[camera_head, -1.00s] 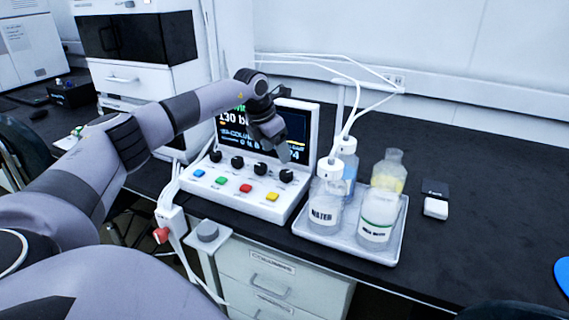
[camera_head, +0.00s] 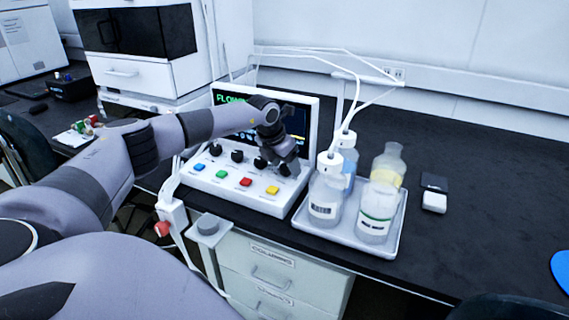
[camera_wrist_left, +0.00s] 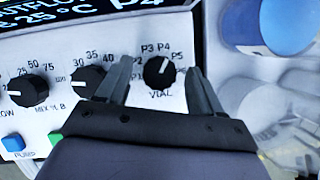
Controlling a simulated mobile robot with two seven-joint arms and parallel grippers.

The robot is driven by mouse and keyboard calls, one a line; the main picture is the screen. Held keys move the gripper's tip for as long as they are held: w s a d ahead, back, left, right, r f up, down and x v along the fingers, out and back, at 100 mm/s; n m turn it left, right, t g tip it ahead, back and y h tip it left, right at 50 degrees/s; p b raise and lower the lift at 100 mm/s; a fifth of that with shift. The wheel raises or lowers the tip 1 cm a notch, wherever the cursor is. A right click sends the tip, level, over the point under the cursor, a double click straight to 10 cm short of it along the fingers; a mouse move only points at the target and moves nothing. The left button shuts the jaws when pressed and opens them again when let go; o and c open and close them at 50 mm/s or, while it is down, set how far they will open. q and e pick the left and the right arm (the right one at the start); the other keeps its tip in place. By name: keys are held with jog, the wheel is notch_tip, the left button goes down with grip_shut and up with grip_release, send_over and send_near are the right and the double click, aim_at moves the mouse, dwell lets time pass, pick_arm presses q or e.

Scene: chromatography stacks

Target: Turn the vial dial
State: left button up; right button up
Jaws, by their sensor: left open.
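The vial dial (camera_wrist_left: 159,73) is a round black knob with a white pointer line, labelled VIAL, with marks such as P3, P4 and P5 around it. In the left wrist view it lies between the two fingers of my open left gripper (camera_wrist_left: 158,80); I cannot tell whether they touch it. In the head view my left gripper (camera_head: 287,165) is over the right end of the control panel (camera_head: 228,187), and largely covers the dial there. My right gripper is not in view.
More black knobs (camera_head: 237,156) and coloured buttons (camera_head: 246,182) share the panel. A tray (camera_head: 376,246) with several bottles stands close to its right. White tubes (camera_head: 346,95) rise from the bottles. The black bench (camera_head: 480,210) is mostly clear further right.

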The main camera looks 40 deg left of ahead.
pick_arm(q)
jog(key=c, duration=1.1)
jog(key=shift+o, duration=0.2)
